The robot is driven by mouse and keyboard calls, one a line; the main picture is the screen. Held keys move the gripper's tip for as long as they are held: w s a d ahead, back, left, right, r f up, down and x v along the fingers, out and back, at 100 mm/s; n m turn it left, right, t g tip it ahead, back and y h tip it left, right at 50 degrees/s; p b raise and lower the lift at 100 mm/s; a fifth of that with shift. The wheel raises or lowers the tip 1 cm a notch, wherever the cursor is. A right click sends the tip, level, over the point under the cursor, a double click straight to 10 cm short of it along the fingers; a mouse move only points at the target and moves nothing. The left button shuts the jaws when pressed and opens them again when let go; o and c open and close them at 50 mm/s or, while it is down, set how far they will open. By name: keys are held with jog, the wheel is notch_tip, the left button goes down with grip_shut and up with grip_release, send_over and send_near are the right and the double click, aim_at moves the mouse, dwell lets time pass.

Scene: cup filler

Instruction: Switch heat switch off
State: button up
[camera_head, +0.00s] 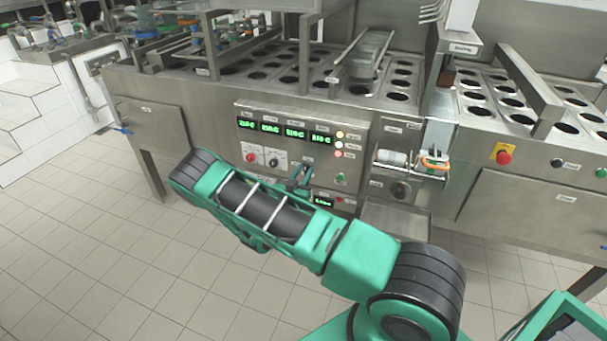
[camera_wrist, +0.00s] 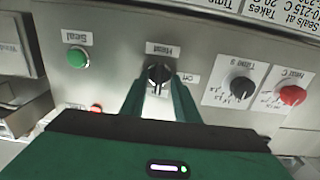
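The knob's pointer direction is unclear. In the head view my gripper (camera_head: 303,178) is at the control panel, and it and the arm hide the switch.
A green seal button (camera_wrist: 77,57) and a red light (camera_wrist: 96,108) are near the switch. A black knob (camera_wrist: 241,87) and a red knob (camera_wrist: 292,95) are on the other side. Green displays (camera_head: 270,127) are above. A tray (camera_head: 395,217) juts out at right.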

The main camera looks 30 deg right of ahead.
grip_shut()
jog(key=shift+a+n, duration=0.1)
jog(key=shift+n, duration=0.3)
jog(key=n, duration=0.6)
jog(key=shift+w+a+n, duration=0.2)
jog(key=shift+w+n, duration=0.05)
jog(key=shift+n, duration=0.05)
jog(key=n, duration=1)
jog(key=shift+a+f, duration=0.15)
jog(key=shift+f, duration=0.2)
jog(key=shift+n, duration=0.4)
grip_release()
